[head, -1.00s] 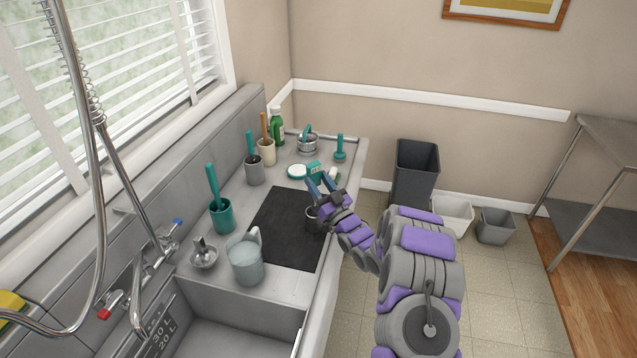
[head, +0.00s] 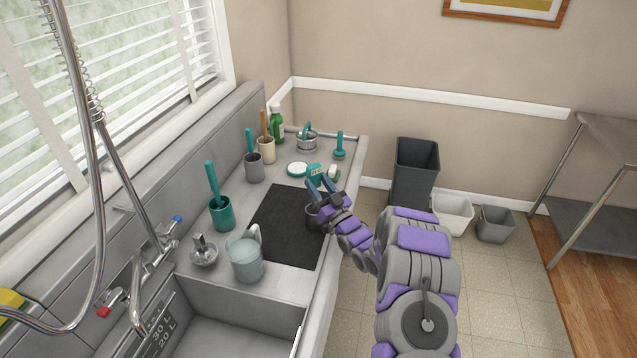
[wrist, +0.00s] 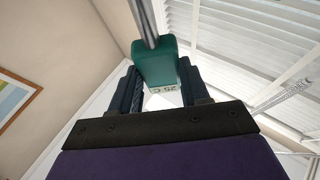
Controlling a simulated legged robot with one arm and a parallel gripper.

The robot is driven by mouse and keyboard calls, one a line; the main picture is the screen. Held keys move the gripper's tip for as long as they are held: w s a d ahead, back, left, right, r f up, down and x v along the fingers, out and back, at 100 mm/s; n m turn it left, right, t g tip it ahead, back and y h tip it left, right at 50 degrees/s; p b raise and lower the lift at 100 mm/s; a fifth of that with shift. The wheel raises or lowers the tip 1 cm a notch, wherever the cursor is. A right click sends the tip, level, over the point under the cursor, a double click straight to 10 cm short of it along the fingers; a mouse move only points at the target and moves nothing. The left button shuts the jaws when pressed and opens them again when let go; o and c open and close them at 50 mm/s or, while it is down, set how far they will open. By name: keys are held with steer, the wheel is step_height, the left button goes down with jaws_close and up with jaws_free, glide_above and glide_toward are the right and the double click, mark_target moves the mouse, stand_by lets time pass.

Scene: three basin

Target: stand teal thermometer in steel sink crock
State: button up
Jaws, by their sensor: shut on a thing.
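My gripper (head: 321,184) is above the back right edge of the black mat. The teal block also shows at the fingertips in the head view (head: 314,171); the probe cannot be made out there. A dark grey cup-like crock (head: 313,216) stands on the mat, partly hidden by my wrist; I cannot tell surely whether it is the steel sink crock.
A teal crock (head: 222,215), a grey crock (head: 254,170) and a cream crock (head: 266,152) hold handled tools along the wall. A grey jug (head: 246,260) stands near the basin (head: 220,335). The black mat (head: 280,215) is mostly clear.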

steer(key=shift+f+b, duration=0.35)
steer(key=shift+f, duration=1.75)
steer(key=o, duration=1.2)
steer(key=shift+s+f, duration=0.1)
